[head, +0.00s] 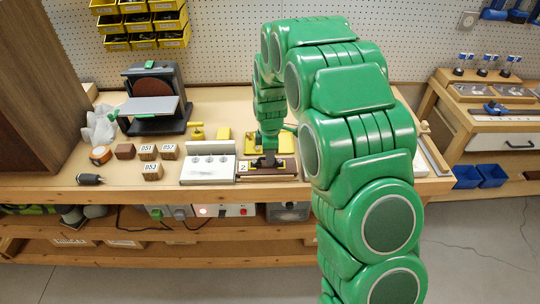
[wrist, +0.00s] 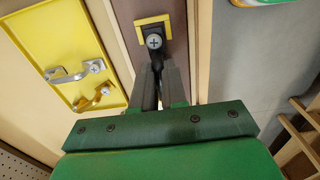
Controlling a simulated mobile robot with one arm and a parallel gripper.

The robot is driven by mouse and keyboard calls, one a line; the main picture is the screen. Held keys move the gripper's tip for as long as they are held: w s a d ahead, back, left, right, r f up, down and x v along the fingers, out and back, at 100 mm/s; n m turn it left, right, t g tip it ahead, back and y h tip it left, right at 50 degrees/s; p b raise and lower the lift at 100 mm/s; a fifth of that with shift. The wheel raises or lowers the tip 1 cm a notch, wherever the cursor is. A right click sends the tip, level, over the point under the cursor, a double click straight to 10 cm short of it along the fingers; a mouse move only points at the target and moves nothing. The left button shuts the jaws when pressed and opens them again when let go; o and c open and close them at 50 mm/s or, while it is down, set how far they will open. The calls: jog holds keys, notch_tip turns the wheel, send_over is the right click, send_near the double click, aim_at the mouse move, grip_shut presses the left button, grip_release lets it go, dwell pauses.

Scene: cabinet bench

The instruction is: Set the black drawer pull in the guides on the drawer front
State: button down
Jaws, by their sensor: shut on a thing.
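The black drawer pull (wrist: 154,43) is between the fingers of my gripper (wrist: 160,84), which is shut on it. Its far end, with a cross-head screw, lies over or at a yellow guide (wrist: 140,20) in the wrist view. I cannot tell whether it is seated or just above. The guide sits on the dark brown drawer front (wrist: 177,12). The pull's other end and any second guide are hidden by my gripper. In the head view my gripper (head: 270,160) points down at the drawer front (head: 286,168) on the bench.
A yellow tray (wrist: 48,45) beside the drawer front holds a silver pull (wrist: 80,70) and a brass-coloured pull (wrist: 95,98). A pale fixture (head: 207,171) stands left of the drawer front. Wooden blocks (head: 148,152) and a sander (head: 153,105) are farther left.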

jog(key=shift+f, duration=0.5)
dwell(0.7)
jog(key=c, duration=1.1)
grip_release()
jog(key=shift+o, duration=0.3)
jog(key=shift+o, duration=1)
jog(key=shift+r, duration=0.2)
jog(key=shift+r, duration=3.3)
